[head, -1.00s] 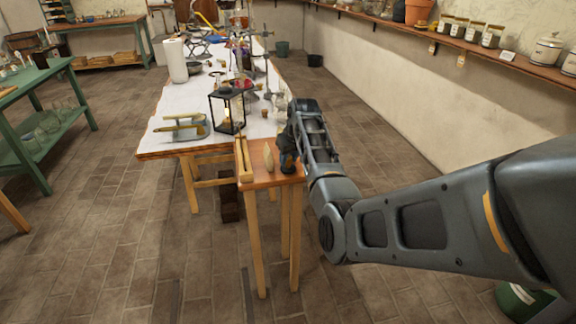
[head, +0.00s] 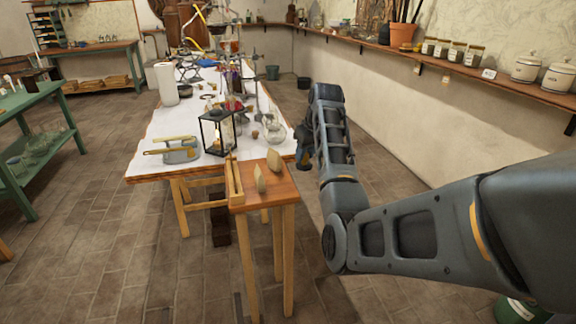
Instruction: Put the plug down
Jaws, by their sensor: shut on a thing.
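My gripper (head: 303,150) is at the end of my arm, in the air just right of the small wooden stand (head: 285,192) and near the right edge of the long white-topped table. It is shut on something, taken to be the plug. The plug itself is too small or hidden behind the fingers and wrist to make out. Two pale, pointed pieces (head: 260,180) stand on the small stand, apart from my gripper. A narrow wooden rack (head: 235,181) is along the stand's left edge.
The long table (head: 145,168) holds a black lantern (head: 217,133), a scale (head: 180,151), a round glass flask (head: 275,133) and glassware further back. The small stand's front right top is bare. A wall shelf (head: 465,72) with jars runs along the right.

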